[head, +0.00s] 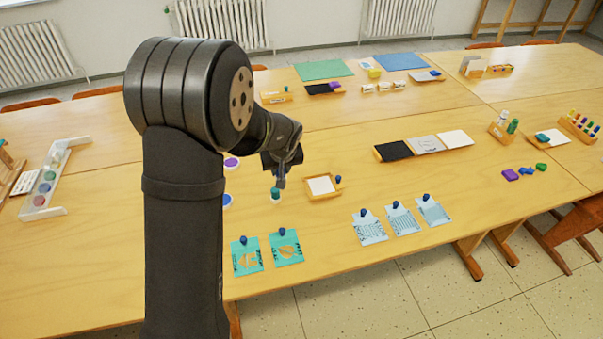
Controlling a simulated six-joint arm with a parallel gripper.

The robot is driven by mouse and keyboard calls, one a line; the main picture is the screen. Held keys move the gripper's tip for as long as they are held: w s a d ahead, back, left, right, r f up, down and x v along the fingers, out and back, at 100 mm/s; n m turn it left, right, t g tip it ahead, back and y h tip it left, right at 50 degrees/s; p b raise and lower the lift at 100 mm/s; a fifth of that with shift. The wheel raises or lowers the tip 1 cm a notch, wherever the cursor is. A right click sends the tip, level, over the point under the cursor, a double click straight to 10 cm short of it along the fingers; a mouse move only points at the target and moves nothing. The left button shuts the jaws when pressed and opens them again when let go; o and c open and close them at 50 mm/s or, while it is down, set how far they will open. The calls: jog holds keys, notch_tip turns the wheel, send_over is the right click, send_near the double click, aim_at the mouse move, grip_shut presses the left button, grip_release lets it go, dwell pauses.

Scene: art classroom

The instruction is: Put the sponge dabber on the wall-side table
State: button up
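A small dabber with a teal knob and a pale base (275,198) is on the near table, directly under my gripper (280,182). My gripper points down, with its fingertips at or just above the knob. At this size I cannot tell whether the fingers are open or closed on it, or whether its base touches the table. The wall-side table (450,62) is the far one, towards the radiators. It bears a green mat (323,70), a blue mat (401,61) and small items.
An open wooden tray with a white pad (322,186) stands just right of my gripper. Teal stencil cards (286,250) and pale patterned cards (401,221) with blue-knobbed pieces lie in front. Black, grey and white panels (425,145) lie further right. Bare wood lies between these groups.

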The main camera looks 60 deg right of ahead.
jog(key=w+f, duration=0.2)
jog(key=w, duration=0.2)
jog(key=w+f, duration=0.2)
jog(key=w, duration=0.1)
jog(key=w+f, duration=0.3)
jog(key=w, duration=0.1)
jog(key=shift+w+a+f, duration=0.1)
jog(key=shift+w, duration=0.25)
jog(key=shift+f, duration=1.9)
jog(key=shift+f, duration=0.15)
jog(key=o, duration=0.9)
jog(key=shift+o, duration=0.2)
jog(key=v, duration=1.2)
